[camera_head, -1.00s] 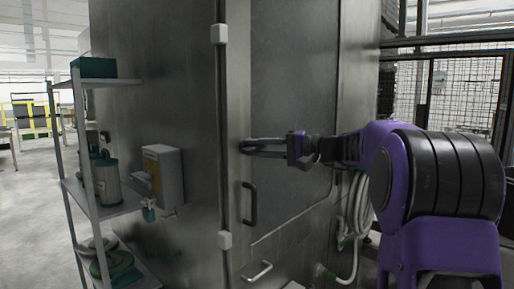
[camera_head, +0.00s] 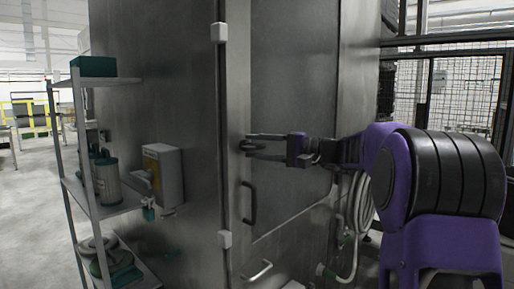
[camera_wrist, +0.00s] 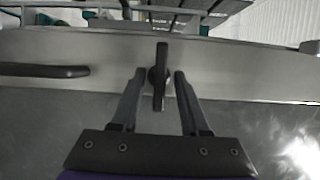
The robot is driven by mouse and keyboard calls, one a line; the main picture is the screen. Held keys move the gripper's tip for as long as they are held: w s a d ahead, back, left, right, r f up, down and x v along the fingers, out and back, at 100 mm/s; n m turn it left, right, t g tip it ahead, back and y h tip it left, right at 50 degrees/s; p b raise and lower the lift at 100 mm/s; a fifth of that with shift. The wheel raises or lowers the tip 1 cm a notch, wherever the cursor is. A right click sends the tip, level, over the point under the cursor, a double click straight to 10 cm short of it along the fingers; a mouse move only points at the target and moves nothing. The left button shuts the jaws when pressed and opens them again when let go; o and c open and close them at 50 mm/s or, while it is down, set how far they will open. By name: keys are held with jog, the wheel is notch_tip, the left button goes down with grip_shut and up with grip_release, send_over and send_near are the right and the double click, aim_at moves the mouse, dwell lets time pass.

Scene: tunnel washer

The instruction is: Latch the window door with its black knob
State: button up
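The window door (camera_head: 292,110) is a grey metal panel in the washer's side and looks flush with its frame. Its black knob (camera_wrist: 160,76) shows in the wrist view as a narrow upright bar, crosswise to the pale frame strip. My gripper (camera_wrist: 158,76) is open, with one finger on each side of the knob and a visible gap to both. In the head view my gripper (camera_head: 249,146) reaches the door's left edge; the knob is mostly hidden by the fingers there.
A black pull handle (camera_head: 250,203) sits below the knob; it also shows in the wrist view (camera_wrist: 45,70). A metal handle (camera_head: 259,271) is lower. A shelf rack (camera_head: 92,190) and a control box (camera_head: 164,175) stand left. A pale hose (camera_head: 358,215) hangs right.

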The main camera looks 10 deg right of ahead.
jog(key=v, duration=1.7)
jog(key=shift+d, duration=0.25)
jog(key=shift+f, duration=0.1)
